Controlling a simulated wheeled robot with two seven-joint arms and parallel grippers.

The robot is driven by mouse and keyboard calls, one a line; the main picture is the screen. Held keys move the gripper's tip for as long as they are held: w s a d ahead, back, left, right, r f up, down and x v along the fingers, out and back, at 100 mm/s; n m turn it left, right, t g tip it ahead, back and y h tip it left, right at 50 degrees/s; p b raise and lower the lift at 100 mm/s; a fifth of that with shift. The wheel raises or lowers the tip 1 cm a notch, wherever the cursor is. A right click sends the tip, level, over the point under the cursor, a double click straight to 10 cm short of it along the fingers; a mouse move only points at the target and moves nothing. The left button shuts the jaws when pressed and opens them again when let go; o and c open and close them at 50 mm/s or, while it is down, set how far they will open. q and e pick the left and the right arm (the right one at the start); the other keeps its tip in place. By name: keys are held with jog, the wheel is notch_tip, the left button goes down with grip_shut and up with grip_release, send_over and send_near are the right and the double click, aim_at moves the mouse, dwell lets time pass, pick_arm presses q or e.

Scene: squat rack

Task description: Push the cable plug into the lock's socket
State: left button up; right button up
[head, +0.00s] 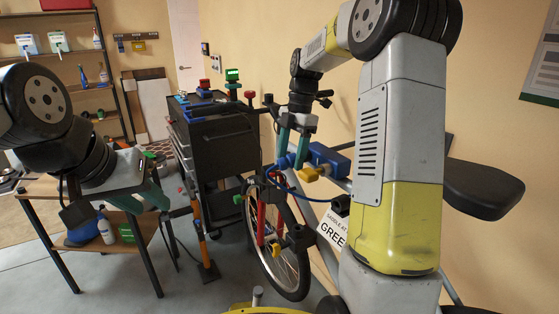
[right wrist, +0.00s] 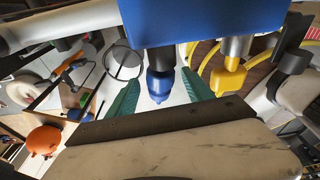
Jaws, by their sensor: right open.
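The blue lock body (head: 328,157) is at the bike frame in the head view and fills the top of the right wrist view (right wrist: 205,18). A blue plug (right wrist: 160,84) with a dark collar lies right against the lock's near face; how deep it sits cannot be told. A blue cable (head: 300,191) loops below the lock. My right gripper (right wrist: 159,88) is open, its teal fingers on either side of the plug with gaps. It also shows in the head view (head: 294,145). My left gripper (head: 142,197) is open and empty, far left by the table.
A yellow key-like piece (right wrist: 230,78) sticks out of the lock beside the plug. A bicycle wheel (head: 285,255) stands below. A black tool cabinet (head: 218,140) is behind, and a wooden table (head: 40,188) is at left. A white paper tag (head: 331,230) hangs near my right arm.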

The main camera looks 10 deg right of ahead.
jog(key=shift+w+d+r, duration=0.1)
jog(key=shift+d+r, duration=0.15)
jog(key=shift+r, duration=1.05)
jog(key=shift+w+d+r, duration=0.1)
jog(key=shift+d+r, duration=0.1)
jog(key=shift+r, duration=1.05)
jog(key=shift+w+d+r, duration=0.1)
jog(key=shift+d+r, duration=0.15)
jog(key=shift+r, duration=1.05)
